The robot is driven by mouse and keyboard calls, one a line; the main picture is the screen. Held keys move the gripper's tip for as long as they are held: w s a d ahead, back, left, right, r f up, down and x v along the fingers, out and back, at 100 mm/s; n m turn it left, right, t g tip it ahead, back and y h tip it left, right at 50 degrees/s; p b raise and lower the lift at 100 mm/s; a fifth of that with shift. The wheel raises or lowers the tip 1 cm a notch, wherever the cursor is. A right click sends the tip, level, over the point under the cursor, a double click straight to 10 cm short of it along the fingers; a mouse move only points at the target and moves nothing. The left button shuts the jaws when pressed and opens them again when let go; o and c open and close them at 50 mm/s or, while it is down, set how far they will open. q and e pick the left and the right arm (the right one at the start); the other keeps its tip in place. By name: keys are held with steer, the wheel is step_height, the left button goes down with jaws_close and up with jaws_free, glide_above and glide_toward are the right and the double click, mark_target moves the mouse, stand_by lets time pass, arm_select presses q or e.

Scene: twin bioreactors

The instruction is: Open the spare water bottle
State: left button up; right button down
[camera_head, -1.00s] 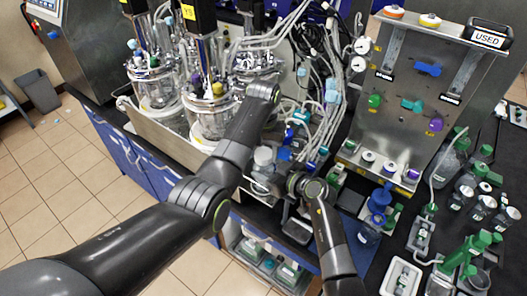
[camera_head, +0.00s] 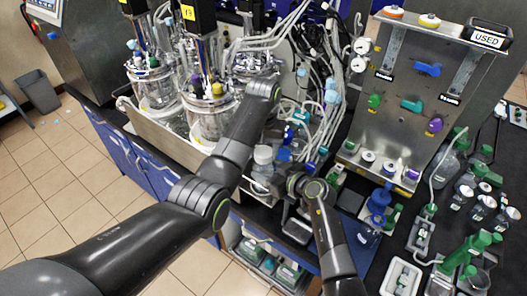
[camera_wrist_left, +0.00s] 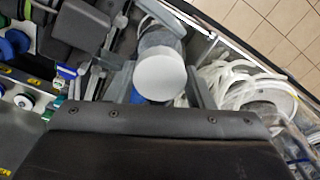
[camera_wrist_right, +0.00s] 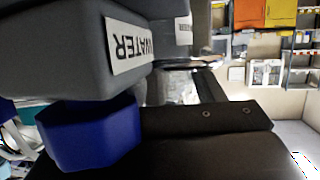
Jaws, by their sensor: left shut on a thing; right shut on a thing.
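The spare water bottle (camera_head: 263,157), clear with a pale cap, is upright in front of the steel vessel trough in the head view. The left wrist view shows its round white cap (camera_wrist_left: 160,76) facing the camera, with the clear body beyond. My left gripper (camera_wrist_left: 166,88) has a finger on each side of the bottle and is shut on it; whether on cap or body is unclear. My right gripper (camera_wrist_right: 182,88) is shut on a clear part that looks like the same bottle.
A dark grey block with a WATER label (camera_wrist_right: 127,45) and a blue faceted piece (camera_wrist_right: 90,135) are close to my right gripper. Glass vessels (camera_head: 208,112) and hanging tubing stand behind. A steel panel (camera_head: 405,110) and several bottles crowd the right.

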mark_target(263, 152)
arm_select(q)
steer(key=shift+r, duration=0.75)
arm_select(e)
steer(key=shift+f, duration=0.1)
arm_select(q)
steer(key=shift+r, duration=2)
arm_select(e)
steer(key=shift+c, duration=2.1)
jaws_free()
arm_select(q)
steer(key=shift+w+d+f, duration=0.1)
steer(key=shift+d, duration=0.05)
arm_select(e)
steer(key=shift+o, duration=0.7)
steer(key=shift+d, duration=0.1)
